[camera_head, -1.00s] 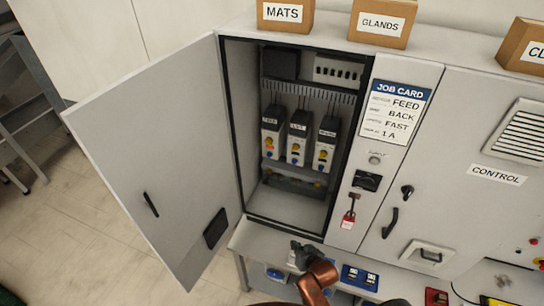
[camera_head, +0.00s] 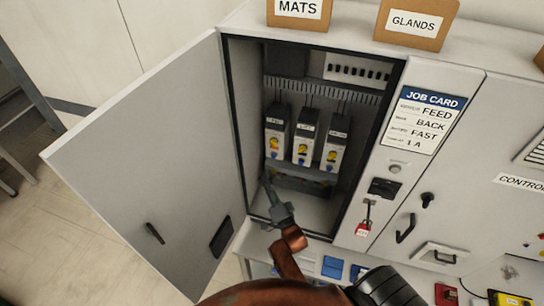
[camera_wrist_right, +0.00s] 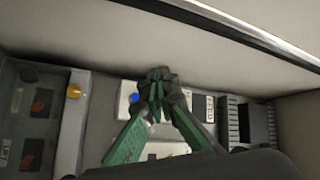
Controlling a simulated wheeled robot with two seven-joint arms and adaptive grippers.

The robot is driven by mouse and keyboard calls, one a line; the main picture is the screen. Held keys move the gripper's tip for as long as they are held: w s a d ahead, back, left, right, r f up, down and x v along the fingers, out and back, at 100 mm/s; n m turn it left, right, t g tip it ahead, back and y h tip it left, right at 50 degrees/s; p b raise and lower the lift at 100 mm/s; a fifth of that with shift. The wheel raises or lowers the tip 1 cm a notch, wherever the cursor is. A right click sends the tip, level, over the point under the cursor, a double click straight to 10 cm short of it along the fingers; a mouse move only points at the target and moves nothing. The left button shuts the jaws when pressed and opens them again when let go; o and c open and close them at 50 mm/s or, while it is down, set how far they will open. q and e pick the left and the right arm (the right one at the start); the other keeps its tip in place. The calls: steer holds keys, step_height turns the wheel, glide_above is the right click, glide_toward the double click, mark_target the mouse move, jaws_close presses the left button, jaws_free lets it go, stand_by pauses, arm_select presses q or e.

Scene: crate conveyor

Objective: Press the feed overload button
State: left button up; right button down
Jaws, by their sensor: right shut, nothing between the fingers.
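Three overload units stand in a row inside the open cabinet in the head view. The leftmost one (camera_head: 276,136) has a small label that seems to read FEED, a yellow dial and a blue button (camera_head: 274,155) low on its front. My right gripper (camera_head: 266,180) is shut and empty, at the cabinet opening just below this unit. In the right wrist view its closed fingertips (camera_wrist_right: 158,78) are in front of a pale unit, beside a blue button (camera_wrist_right: 134,98). I cannot tell whether they touch it. My left gripper is not in view.
The cabinet door (camera_head: 140,160) stands open on the left. A job card (camera_head: 427,118) reads FEED, BACK, FAST, 1 A. A terminal rail runs below the units.

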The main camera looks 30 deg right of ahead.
mark_target(273, 156)
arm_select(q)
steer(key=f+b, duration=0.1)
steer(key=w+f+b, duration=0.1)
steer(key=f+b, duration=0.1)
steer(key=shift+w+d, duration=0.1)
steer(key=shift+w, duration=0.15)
arm_select(e)
steer(key=w+d, duration=0.5)
steer(key=d, duration=0.1)
steer(key=shift+w+d, duration=0.4)
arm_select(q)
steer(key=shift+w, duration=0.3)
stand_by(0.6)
arm_select(e)
steer(key=shift+w+d, duration=0.25)
steer(key=shift+d, duration=0.05)
